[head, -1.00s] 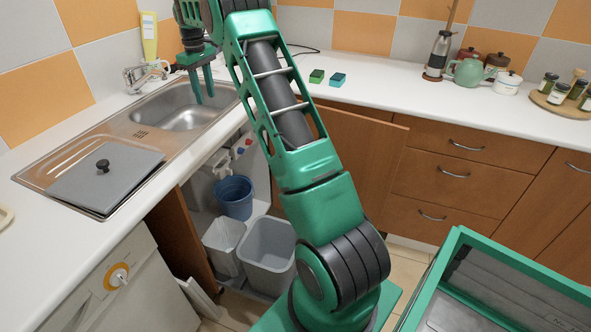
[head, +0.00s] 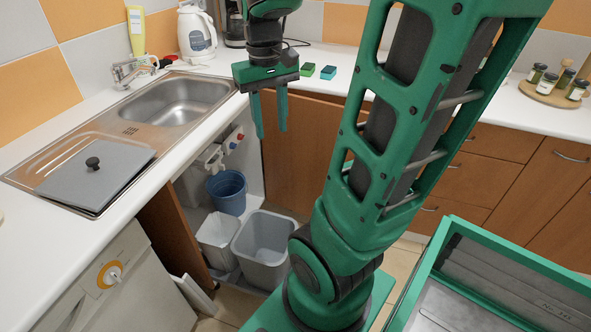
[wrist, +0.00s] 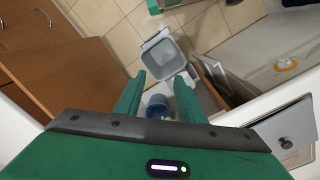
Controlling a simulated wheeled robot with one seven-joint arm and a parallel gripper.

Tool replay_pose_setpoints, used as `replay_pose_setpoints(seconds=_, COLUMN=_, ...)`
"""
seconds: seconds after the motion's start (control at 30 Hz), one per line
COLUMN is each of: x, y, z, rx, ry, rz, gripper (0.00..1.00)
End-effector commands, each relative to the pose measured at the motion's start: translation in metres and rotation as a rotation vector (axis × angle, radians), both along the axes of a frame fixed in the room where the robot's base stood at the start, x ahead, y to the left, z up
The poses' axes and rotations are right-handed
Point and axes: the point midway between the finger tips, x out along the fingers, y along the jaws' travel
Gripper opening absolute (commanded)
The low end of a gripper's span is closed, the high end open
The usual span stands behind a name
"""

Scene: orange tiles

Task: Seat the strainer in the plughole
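The steel sink basin (head: 180,102) is set in the counter at the left in the head view. It looks empty, and I cannot make out its plughole at this size. I cannot pick out a strainer in either view. My gripper (head: 270,135) hangs to the right of the sink, in front of the open cupboard, fingers pointing down. Its two green fingers are apart with nothing between them. In the wrist view my gripper (wrist: 160,80) is over the cupboard's bins and the floor.
A grey lid with a black knob (head: 92,162) covers part of the drainer. The tap (head: 135,68), yellow bottle (head: 136,32) and kettle (head: 197,35) stand behind the sink. Green (head: 307,70) and blue (head: 328,72) blocks lie on the counter. Below are a blue bucket (head: 227,191) and grey bin (head: 264,250).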

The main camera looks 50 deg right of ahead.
Motion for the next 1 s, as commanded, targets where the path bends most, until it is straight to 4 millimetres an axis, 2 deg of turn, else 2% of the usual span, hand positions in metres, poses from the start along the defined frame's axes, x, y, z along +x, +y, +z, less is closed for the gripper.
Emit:
replay_pose_setpoints(seconds=0.03, x=-0.024, y=0.008, z=-0.008, rx=0.007, ry=-0.004, rz=-0.026, gripper=0.36)
replay_pose_setpoints(seconds=0.1, x=-0.052, y=0.017, z=-0.019, rx=0.013, ry=-0.007, rz=-0.062, gripper=0.36)
replay_pose_setpoints(seconds=0.2, x=-0.084, y=0.028, z=-0.035, rx=0.024, ry=-0.007, rz=-0.103, gripper=0.36)
replay_pose_setpoints(seconds=0.33, x=-0.109, y=0.038, z=-0.05, rx=0.033, ry=-0.009, rz=-0.135, gripper=0.36)
replay_pose_setpoints(seconds=0.5, x=-0.119, y=0.041, z=-0.056, rx=0.036, ry=-0.009, rz=-0.149, gripper=0.36)
replay_pose_setpoints(seconds=0.93, x=-0.118, y=0.041, z=-0.056, rx=0.037, ry=-0.008, rz=-0.148, gripper=0.36)
replay_pose_setpoints(seconds=0.97, x=-0.116, y=0.041, z=-0.056, rx=0.036, ry=-0.007, rz=-0.149, gripper=0.36)
replay_pose_setpoints(seconds=1.0, x=-0.107, y=0.041, z=-0.06, rx=0.036, ry=0.005, rz=-0.149, gripper=0.31)
